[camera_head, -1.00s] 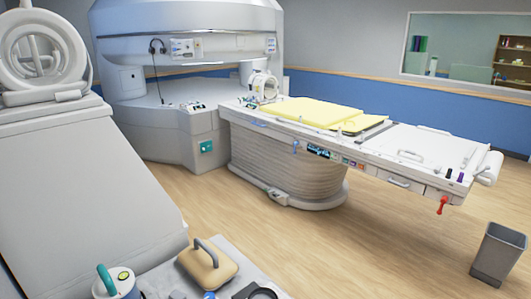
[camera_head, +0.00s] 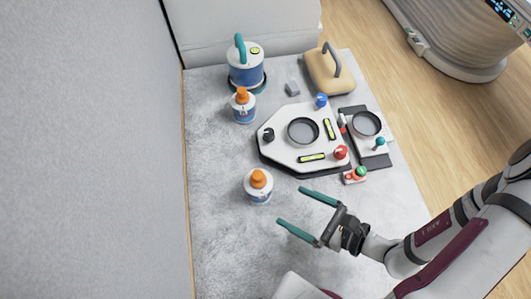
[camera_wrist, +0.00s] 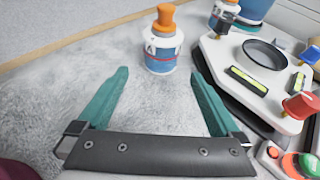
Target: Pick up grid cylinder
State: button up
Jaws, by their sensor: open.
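No label reads clearly as a grid cylinder. A blue-and-white bottle with an orange cap (camera_head: 258,187) stands upright on the grey table; it also shows in the wrist view (camera_wrist: 160,42), ahead of and between my fingers. A second such bottle (camera_head: 243,107) stands farther back. A larger blue-and-white cylinder with a teal handle (camera_head: 246,66) stands behind it, partly cut off in the wrist view (camera_wrist: 250,10). My gripper (camera_head: 289,206) is open and empty, its two teal fingers pointing toward the nearer bottle, apart from it; its fingers also frame the wrist view (camera_wrist: 160,75).
A white plate with a round dish and vials (camera_head: 283,148) lies right of the nearer bottle. A dark-based device (camera_head: 366,140), a red-and-green button box (camera_head: 354,175) and a tan block with a handle (camera_head: 328,72) are beyond. The table's (camera_head: 215,210) left side is clear.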

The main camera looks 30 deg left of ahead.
aim_at(269, 194)
jog(key=x, duration=0.9)
jog(key=shift+a, duration=0.15)
jog(key=x, duration=0.2)
jog(key=r+x, duration=0.1)
jog(key=x, duration=0.2)
jog(key=shift+w+a+f, duration=0.1)
jog(key=shift+w+a, duration=0.1)
jog(key=shift+a, duration=0.3)
jog(key=c, duration=1.5)
